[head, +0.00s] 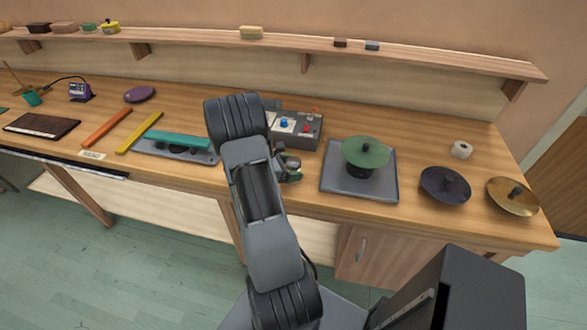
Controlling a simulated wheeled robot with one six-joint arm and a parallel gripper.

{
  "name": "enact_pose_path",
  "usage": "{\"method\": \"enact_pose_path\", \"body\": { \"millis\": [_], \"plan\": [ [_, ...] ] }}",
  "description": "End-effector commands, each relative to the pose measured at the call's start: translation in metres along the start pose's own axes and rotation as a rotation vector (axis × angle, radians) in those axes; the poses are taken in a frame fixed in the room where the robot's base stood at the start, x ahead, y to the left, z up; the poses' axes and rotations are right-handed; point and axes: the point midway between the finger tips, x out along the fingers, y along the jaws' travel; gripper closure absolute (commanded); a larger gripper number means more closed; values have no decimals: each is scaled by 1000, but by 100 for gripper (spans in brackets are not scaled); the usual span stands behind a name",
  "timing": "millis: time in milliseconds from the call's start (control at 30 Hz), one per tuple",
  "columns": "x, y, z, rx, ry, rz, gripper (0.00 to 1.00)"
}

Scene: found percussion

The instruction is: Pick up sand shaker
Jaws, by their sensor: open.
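I cannot make out a sand shaker for certain; it may be hidden behind my arm. My gripper (290,166) shows only in part, low over the middle of the workbench beside my arm. My arm covers much of it. It is open, and I cannot tell what lies between or under its fingers.
The wooden workbench (310,188) holds a grey control box (307,140) behind my gripper. A green cymbal (366,152) on a grey pad stands to the right, then dark (445,186) and brass (512,198) cymbals and a tape roll (461,150). Coloured bars lie left. A shelf runs above.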

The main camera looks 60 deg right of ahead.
Motion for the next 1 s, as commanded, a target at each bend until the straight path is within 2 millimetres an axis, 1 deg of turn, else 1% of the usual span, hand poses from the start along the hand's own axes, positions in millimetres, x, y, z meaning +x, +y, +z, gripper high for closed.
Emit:
{"method": "enact_pose_path", "body": {
  "millis": [133, 367, 1000],
  "plan": [
    [9, 0, 0, -1, 1, 0, 16],
    [10, 0, -1, -1, 1, 1, 16],
    [10, 0, 0, 0, 1, 1, 76]
  ]
}}
